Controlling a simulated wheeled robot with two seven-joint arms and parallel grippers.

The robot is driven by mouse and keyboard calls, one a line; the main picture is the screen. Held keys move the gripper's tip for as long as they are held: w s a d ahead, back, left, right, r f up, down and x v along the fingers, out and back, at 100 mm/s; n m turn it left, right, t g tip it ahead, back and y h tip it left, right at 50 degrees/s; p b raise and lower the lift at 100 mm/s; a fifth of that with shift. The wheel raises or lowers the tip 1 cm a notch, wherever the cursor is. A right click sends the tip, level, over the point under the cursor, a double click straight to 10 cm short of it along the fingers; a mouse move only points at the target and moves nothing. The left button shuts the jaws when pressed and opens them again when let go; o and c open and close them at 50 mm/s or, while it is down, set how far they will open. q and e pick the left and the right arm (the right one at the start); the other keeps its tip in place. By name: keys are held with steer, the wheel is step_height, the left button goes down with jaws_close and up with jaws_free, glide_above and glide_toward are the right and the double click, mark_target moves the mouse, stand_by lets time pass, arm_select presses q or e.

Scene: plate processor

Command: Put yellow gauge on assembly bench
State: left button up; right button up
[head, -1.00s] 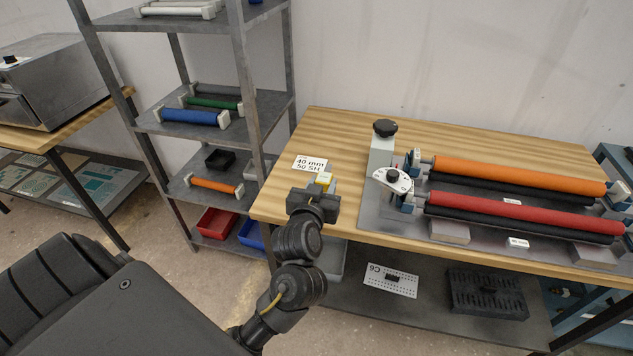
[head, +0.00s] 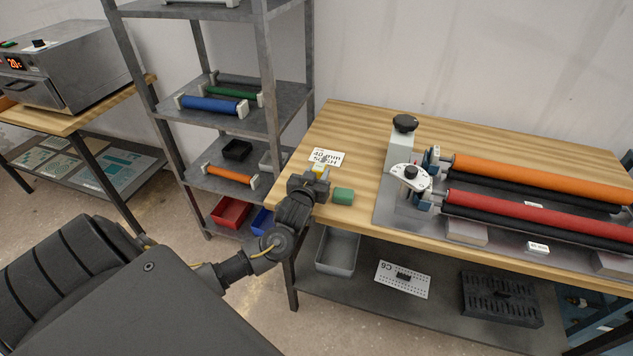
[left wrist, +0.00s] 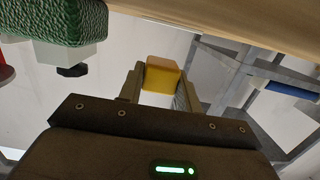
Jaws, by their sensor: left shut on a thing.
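The yellow gauge (head: 319,169) is a small yellow block between the fingers of my left gripper (head: 314,179). The left wrist view also shows the yellow gauge (left wrist: 161,76) with a finger on either side of it, and the gripper (left wrist: 160,92) is shut on it. In the head view the gripper is over the front-left part of the wooden assembly bench (head: 360,140). I cannot tell whether the gauge touches the top; the gripper hides its lower part. My right gripper is not in view.
A green block (head: 343,196) lies on the bench just right of the gripper. A white 40 mm label (head: 327,158) lies behind the gauge. The roller machine (head: 403,150) fills the bench's right side. A grey shelf rack (head: 272,80) stands close at the left.

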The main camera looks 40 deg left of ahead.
arm_select(q)
steer(key=shift+w+a+f, duration=0.1)
steer(key=shift+f, duration=0.05)
steer(key=f, duration=0.3)
steer(key=shift+a+p, duration=0.2)
steer(key=shift+p, duration=0.15)
steer(key=shift+f, duration=0.25)
steer(key=shift+f, duration=0.15)
steer(key=shift+f, duration=0.15)
steer(key=o, duration=1)
